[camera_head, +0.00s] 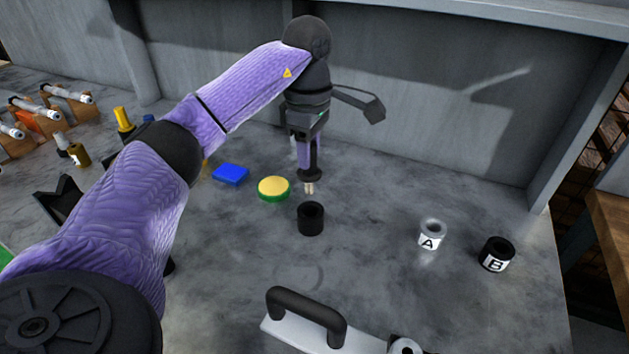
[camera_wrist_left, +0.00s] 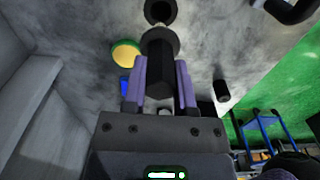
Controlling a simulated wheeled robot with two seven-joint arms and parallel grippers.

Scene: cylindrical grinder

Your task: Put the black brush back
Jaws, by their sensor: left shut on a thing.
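My left gripper (camera_head: 309,152) points down above the middle of the table, its purple fingers shut on the black brush (camera_head: 310,174). The brush is upright, with a round black flange and small pale tips below it. In the left wrist view the black brush (camera_wrist_left: 158,65) sits between the fingers (camera_wrist_left: 159,85). A black open-topped cylinder (camera_head: 311,220) stands on the table just below the brush tips, with a small gap between them. It also shows in the left wrist view (camera_wrist_left: 160,10), past the flange. My right gripper is not in view.
A yellow-and-green round item (camera_head: 273,188) and a blue block (camera_head: 231,174) lie left of the cylinder. Cup A (camera_head: 431,235) and cup B (camera_head: 496,255) stand to the right. A plate with a black handle (camera_head: 306,312) is in front. A grey wall (camera_head: 430,95) closes the back.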

